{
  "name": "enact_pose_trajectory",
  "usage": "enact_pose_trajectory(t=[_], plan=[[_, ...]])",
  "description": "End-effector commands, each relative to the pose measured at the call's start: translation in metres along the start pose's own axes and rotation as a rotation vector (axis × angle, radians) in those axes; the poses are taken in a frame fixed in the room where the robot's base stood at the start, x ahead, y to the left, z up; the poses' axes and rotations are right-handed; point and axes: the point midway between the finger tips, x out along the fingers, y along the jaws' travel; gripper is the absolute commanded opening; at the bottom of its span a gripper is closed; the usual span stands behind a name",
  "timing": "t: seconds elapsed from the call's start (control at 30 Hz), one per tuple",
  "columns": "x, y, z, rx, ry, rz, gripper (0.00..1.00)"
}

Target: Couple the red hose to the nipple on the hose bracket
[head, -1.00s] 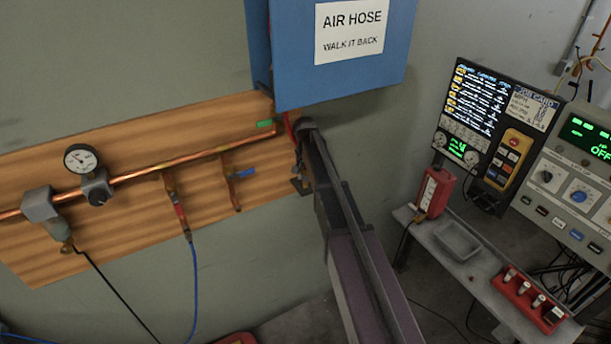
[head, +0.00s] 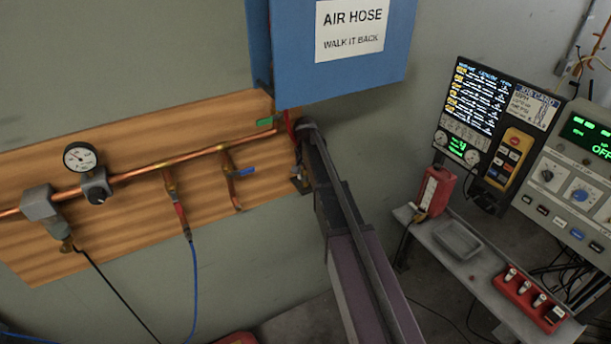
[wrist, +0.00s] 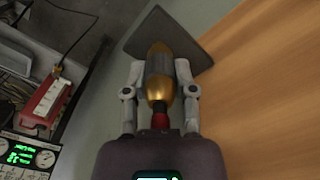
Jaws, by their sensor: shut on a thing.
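My gripper (wrist: 160,72) is shut on a brass coupling with a grey sleeve (wrist: 159,66), with one finger on each side. The red hose end (wrist: 160,119) shows behind the coupling, towards my palm. The coupling points at a dark grey plate (wrist: 190,36), which looks like the hose bracket; its front end overlaps the plate in the picture. The nipple is hidden, so I cannot tell whether they touch. In the head view a strip of red hose (head: 290,124) hangs below the blue box, and a dark bracket part (head: 299,185) shows beside my arm, which hides my gripper.
A wooden board (head: 120,124) carries a copper pipe, a gauge (head: 82,158) and valves left of my arm. A blue box (head: 290,50) hangs above. A grey bench (head: 480,275) with a control panel stands at the right. A blue hose (head: 195,285) hangs below the board.

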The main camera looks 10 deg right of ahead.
Motion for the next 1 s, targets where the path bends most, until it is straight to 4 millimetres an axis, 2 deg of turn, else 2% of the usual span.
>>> enact_pose_trajectory(t=[0.57, 0.6, 0.7, 1.0], plan=[[0.0076, 0.0009, -0.0004, 0.001, 0.0, 0.0, 0.0], [0.0067, 0.0008, -0.0004, 0.001, 0.0, 0.0, 0.47], [0.0066, 0.0008, -0.0004, 0.001, 0.0, 0.0, 0.75], [0.0066, 0.0007, -0.0004, 0.001, 0.0, 0.0, 0.75]])
